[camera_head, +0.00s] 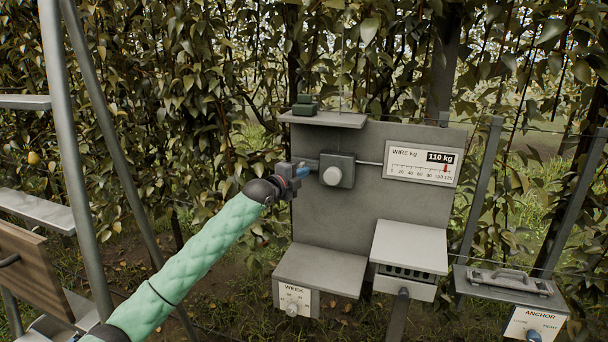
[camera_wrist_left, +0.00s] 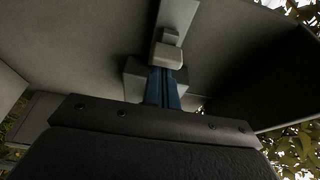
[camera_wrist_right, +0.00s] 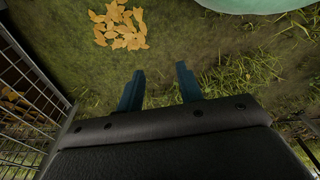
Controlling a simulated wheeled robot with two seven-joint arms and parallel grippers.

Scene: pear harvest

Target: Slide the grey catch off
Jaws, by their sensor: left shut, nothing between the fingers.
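In the left wrist view a small grey block (camera_wrist_left: 168,56), which looks like the catch, sits on a pale strip (camera_wrist_left: 175,14) against the grey board. My left gripper (camera_wrist_left: 163,72) is shut and empty, its blue fingertips right at this block; I cannot tell whether they touch it. The catch is hard to make out there, partly behind the gripper. My right gripper (camera_wrist_right: 158,75) is open and empty above grass.
The grey board (camera_head: 365,215) carries a WIRE kg gauge (camera_head: 421,164) reading 110 kg. Below are a WEEK dial box (camera_head: 294,299), a slotted box (camera_head: 410,248) and an ANCHOR box (camera_head: 537,325). A ladder (camera_head: 60,120) stands left; leafy trees are behind.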

